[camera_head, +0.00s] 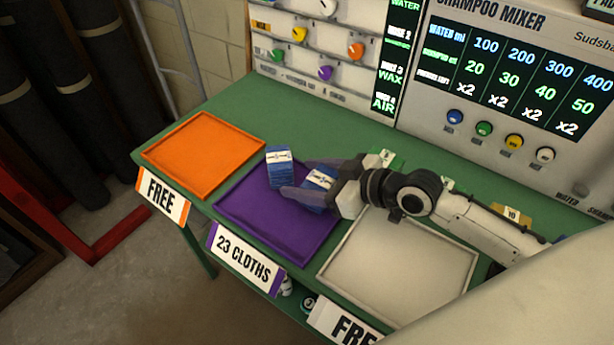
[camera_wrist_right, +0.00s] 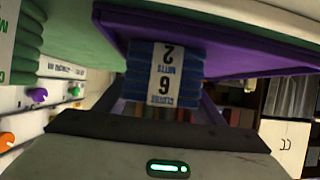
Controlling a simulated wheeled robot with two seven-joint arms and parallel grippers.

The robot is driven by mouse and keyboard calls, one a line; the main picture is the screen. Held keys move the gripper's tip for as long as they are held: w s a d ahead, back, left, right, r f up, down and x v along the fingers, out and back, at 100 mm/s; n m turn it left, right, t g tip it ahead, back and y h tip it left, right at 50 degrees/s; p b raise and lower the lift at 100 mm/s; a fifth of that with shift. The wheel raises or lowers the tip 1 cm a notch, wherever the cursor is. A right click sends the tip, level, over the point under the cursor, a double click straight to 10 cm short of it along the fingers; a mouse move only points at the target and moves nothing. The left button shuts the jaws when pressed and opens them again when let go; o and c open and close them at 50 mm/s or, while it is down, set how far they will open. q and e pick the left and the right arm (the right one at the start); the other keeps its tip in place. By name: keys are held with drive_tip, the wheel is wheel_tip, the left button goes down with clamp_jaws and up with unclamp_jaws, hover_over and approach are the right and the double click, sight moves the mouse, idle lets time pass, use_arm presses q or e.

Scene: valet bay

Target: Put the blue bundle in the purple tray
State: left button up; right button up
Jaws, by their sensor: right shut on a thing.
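The purple tray (camera_head: 307,245) sits on the green table behind a "23 CLOTHS" sign. My right gripper (camera_head: 304,178) reaches over it from the right, shut on a blue bundle (camera_head: 320,181) with a white band. In the right wrist view this blue bundle (camera_wrist_right: 164,85) is between the fingers, its band reading "6 CLOTHS 2 MITTS", against the purple tray (camera_wrist_right: 235,62). Whether it touches the tray floor I cannot tell. My left gripper is not in view.
An empty orange tray (camera_head: 205,150) is on the left, an empty white tray (camera_head: 400,265) on the right. A green bundle (camera_head: 388,157) is partly hidden behind my right gripper, a yellow bundle (camera_head: 512,212) behind my arm. The shampoo mixer panel (camera_head: 510,90) stands at the back.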

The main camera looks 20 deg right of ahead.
drive_tip(key=o, duration=1.2)
drive_tip(key=shift+c, duration=0.2)
drive_tip(key=shift+r, duration=0.1)
drive_tip(key=shift+s+d, duration=0.2)
drive_tip(key=shift+s, duration=0.05)
drive_tip(key=p+v, duration=0.1)
drive_tip(key=v, duration=1)
drive_tip(key=shift+s+r, duration=0.15)
